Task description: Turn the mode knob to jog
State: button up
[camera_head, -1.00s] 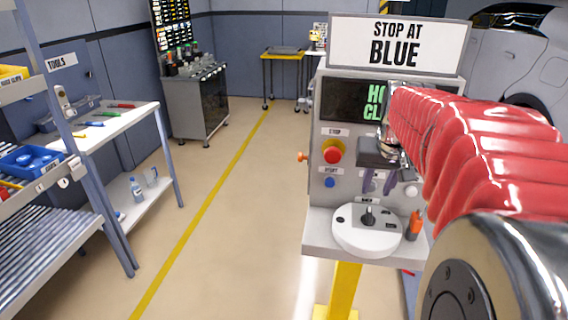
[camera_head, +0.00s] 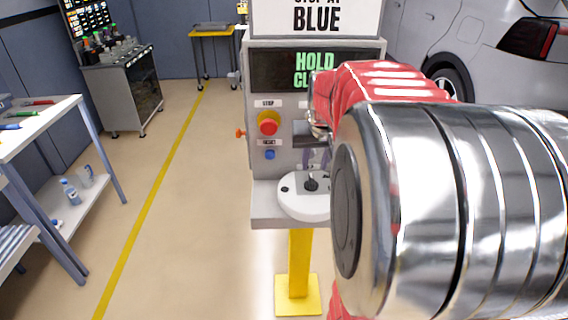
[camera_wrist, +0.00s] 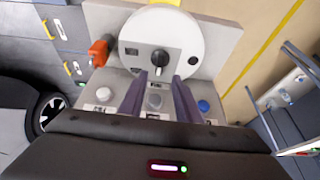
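The mode knob (camera_head: 311,184) is a black knob with a pointer on a white round dial (camera_head: 291,206) on the console's shelf. In the wrist view the knob (camera_wrist: 160,60) is upright on the white dial (camera_wrist: 190,40), just beyond my fingertips. My gripper (camera_wrist: 159,77) has two purple fingers spread apart with nothing held between them. The dial's small labels are too small to read.
The console (camera_head: 256,160) has a red stop button (camera_head: 268,123), a blue button (camera_head: 270,155) and a screen reading "HOLD CL…", partly covered. A sign above shows "BLUE". A shelf table (camera_head: 60,125) is left; floor between is clear.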

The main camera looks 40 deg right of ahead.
aim_at(311, 178)
jog(key=x, duration=0.8)
grip_shut()
dwell(0.5)
jog(key=shift+a, duration=0.2)
jog(key=shift+d, duration=0.15)
